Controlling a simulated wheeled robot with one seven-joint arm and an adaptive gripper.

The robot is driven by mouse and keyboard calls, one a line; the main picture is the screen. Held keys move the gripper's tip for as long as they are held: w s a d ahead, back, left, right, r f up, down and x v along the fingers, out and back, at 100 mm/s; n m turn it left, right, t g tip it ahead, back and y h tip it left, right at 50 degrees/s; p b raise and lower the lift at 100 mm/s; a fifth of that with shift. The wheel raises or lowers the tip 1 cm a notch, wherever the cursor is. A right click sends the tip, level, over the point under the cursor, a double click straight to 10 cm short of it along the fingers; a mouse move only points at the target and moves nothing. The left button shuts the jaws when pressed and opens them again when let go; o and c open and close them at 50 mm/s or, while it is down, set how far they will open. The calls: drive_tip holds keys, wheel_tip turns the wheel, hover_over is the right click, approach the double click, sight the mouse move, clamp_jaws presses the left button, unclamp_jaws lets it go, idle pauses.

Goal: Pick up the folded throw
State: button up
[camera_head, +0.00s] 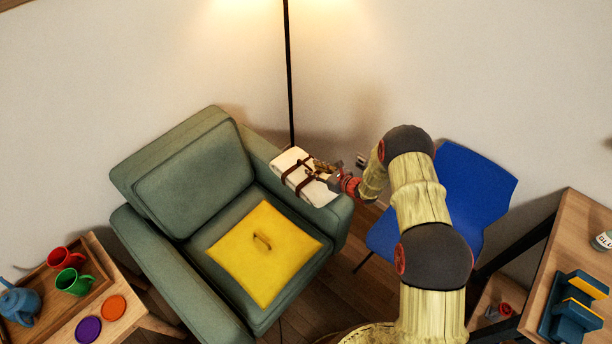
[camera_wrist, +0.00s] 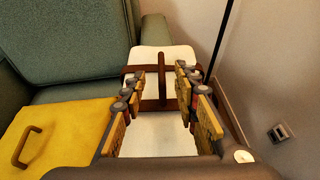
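The folded throw (camera_head: 287,158) is a white bundle with dark brown straps. It lies on the right armrest of the green armchair. In the wrist view the throw (camera_wrist: 146,57) fills the middle, with a brown strap or handle running lengthwise between my fingers. My gripper (camera_head: 323,169) is over the right end of the throw. In the wrist view my gripper (camera_wrist: 162,88) is open, with one finger on each side of the lengthwise strap and a clear gap between them. Whether the fingertips touch the throw cannot be told.
The green armchair (camera_head: 190,188) holds a yellow cushion (camera_head: 262,252) with a handle. A lamp pole (camera_head: 289,75) stands behind the armrest near the wall. A blue chair (camera_head: 472,190) is behind my arm. A wooden table (camera_head: 585,225) stands right; a tray (camera_head: 42,285) with cups is left.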

sight(305, 165)
drive_tip(key=b+x, duration=0.1)
drive_tip(key=x, duration=0.5)
drive_tip(key=shift+w+f+b, duration=0.15)
drive_tip(key=shift+w+b, duration=0.1)
drive_tip(key=shift+b, duration=0.05)
drive_tip(key=shift+c, duration=0.8)
clamp_jaws()
